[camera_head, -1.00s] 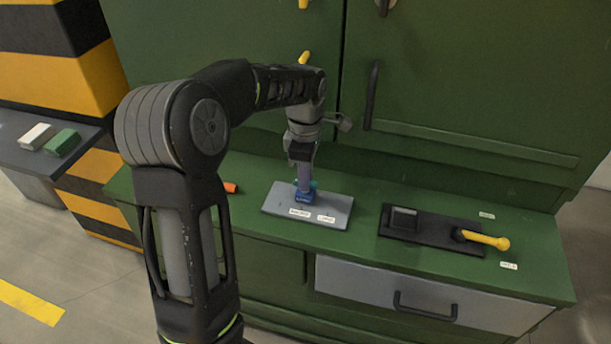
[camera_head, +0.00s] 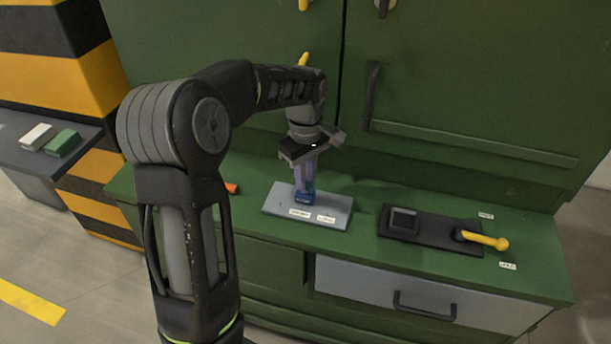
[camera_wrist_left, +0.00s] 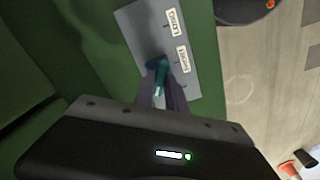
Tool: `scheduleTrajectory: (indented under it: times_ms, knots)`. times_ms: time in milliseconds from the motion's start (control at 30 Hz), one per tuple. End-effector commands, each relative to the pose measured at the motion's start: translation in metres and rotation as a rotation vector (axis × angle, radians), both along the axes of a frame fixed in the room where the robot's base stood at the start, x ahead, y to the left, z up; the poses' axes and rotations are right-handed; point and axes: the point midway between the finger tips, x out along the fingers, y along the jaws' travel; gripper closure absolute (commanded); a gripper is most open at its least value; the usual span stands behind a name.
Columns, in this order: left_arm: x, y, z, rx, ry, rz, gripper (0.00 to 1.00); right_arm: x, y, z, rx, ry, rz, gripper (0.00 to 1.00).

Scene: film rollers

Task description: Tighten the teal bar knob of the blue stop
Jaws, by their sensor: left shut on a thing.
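The blue stop (camera_head: 303,198) stands on a grey plate (camera_head: 338,207) with two white labels, on the green bench. My left gripper (camera_head: 305,182) points straight down over the stop, with its purple-grey fingers at the stop's top. In the left wrist view the fingers (camera_wrist_left: 163,93) are shut on the teal bar knob (camera_wrist_left: 160,82), whose teal end shows between them. The blue stop (camera_wrist_left: 156,62) shows just beyond it. The fingers hide much of the knob in the head view. My right gripper is not in view.
A black base with a yellow-handled lever (camera_head: 482,239) lies to the right on the bench. An orange piece (camera_head: 231,188) lies left of the plate. Green cabinet doors with a dark handle (camera_head: 372,95) rise behind. A grey drawer (camera_head: 420,295) is below.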

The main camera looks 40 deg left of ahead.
Motion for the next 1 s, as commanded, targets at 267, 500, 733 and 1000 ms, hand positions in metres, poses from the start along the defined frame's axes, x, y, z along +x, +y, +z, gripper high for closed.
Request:
scheduleTrajectory:
  times_ms: [267, 500, 733, 1000]
  knots:
    - [0.0008, 0.0001, 0.0011, 0.0, -0.003, -0.26, 1.0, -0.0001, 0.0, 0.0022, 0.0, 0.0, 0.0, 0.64]
    - [0.0008, 0.0002, 0.0012, 0.001, -0.003, -0.488, 1.0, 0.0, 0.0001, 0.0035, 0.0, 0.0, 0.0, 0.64]
    - [0.0009, 0.0002, 0.0012, 0.001, -0.003, -0.695, 1.0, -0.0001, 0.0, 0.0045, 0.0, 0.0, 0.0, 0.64]
    - [0.0009, 0.0002, 0.0011, 0.0, -0.003, -0.868, 1.0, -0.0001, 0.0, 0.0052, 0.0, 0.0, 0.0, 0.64]
